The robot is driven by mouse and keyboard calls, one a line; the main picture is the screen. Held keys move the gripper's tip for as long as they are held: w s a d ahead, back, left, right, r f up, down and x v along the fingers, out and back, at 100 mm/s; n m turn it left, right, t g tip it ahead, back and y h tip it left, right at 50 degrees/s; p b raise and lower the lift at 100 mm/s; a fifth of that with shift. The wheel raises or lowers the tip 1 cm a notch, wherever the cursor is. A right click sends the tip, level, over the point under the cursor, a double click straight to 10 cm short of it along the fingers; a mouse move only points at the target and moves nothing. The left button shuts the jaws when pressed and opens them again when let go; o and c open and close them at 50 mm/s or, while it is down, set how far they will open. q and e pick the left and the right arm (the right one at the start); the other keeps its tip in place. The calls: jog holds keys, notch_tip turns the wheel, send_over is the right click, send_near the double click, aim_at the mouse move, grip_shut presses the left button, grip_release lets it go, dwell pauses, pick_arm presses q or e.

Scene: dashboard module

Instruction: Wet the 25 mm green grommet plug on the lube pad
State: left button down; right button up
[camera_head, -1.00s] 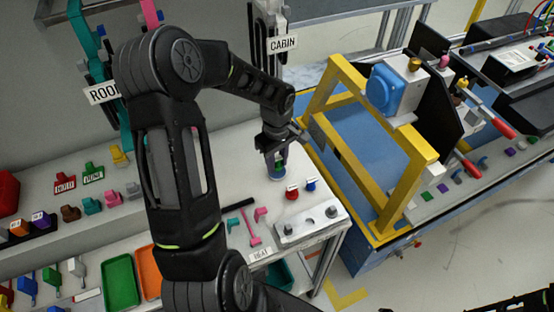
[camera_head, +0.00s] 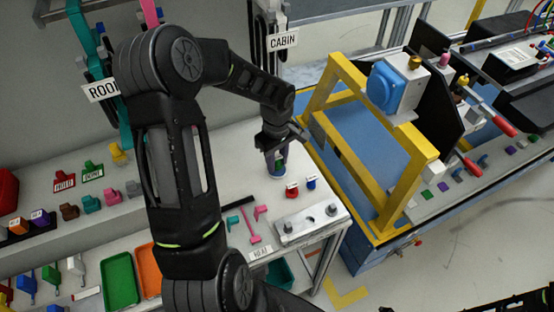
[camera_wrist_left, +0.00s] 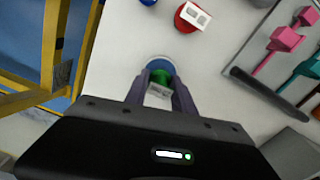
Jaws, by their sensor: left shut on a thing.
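My left gripper (camera_head: 279,164) points down over the round blue lube pad (camera_wrist_left: 158,61) at the bench's right part. It is shut on the green grommet plug (camera_wrist_left: 162,78), which sits between the two fingertips in the left wrist view. A small white label or block shows just below the green in that view. The plug is right over the pad and overlaps it; whether it touches the pad's surface I cannot tell. The pad's rim also shows under the fingers in the head view (camera_head: 277,178). My right gripper is not clearly in view.
A red cap with a white label (camera_wrist_left: 190,16) and a blue cap (camera_head: 311,183) stand close beside the pad. Pink and teal tools (camera_head: 250,225) and a grey metal plate (camera_head: 307,224) lie nearer. A yellow frame (camera_head: 340,145) stands to the right.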

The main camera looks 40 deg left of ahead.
aim_at(277, 157)
pick_arm(q)
jog(key=shift+f+b, duration=0.3)
jog(key=shift+s+f+b, duration=0.1)
jog(key=shift+b, duration=0.2)
dwell(1.9)
jog(key=shift+r+p, duration=1.95)
jog(key=shift+r, duration=1.65)
